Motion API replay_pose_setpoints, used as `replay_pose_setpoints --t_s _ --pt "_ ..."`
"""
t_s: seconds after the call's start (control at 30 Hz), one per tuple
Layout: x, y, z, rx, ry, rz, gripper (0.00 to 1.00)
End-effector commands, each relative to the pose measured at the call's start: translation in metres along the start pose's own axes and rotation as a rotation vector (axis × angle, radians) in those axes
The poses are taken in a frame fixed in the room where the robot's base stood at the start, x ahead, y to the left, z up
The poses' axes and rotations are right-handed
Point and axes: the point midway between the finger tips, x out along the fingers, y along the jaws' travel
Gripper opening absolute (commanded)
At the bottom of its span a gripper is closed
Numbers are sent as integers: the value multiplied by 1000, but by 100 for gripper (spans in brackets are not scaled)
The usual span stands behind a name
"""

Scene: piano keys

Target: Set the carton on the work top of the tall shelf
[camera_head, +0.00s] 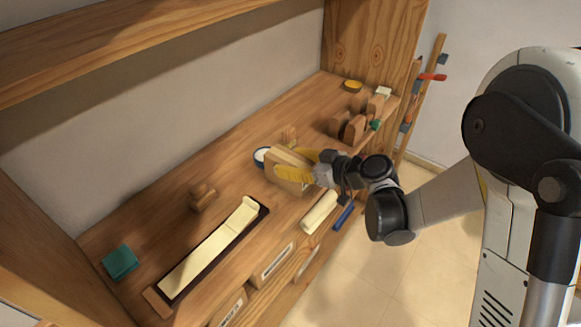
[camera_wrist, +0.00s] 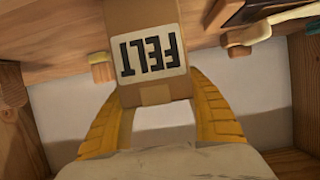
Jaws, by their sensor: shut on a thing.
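The carton (camera_head: 288,186) is a brown cardboard box over the work top (camera_head: 232,178) of the tall shelf, near its middle. In the wrist view the carton (camera_wrist: 155,97) shows a white label reading FELT, upside down. My gripper (camera_head: 291,164) has its yellow fingers on both sides of the carton, shut on it; the fingers also show in the wrist view (camera_wrist: 150,76). The carton looks upright and close to the surface, but I cannot tell whether its underside touches. The fingers hide part of it.
A key strip in a dark tray (camera_head: 215,250) lies to the left, wooden blocks (camera_head: 349,128) to the right. Bare work top lies left of the carton.

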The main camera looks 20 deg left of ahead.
Motion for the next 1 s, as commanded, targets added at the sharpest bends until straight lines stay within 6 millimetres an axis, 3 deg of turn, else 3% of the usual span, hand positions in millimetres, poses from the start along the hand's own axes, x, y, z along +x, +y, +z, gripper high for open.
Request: replay_pose_setpoints --t_s 0.37,0.4,0.47,0.83,1.0 --pt "3 0 7 0 0 0 15" --pt "2 0 7 0 0 0 60" --pt "2 0 6 0 0 0 76" --pt "0 0 2 0 0 0 76" --pt "-28 1 1 2 -1 4 76"
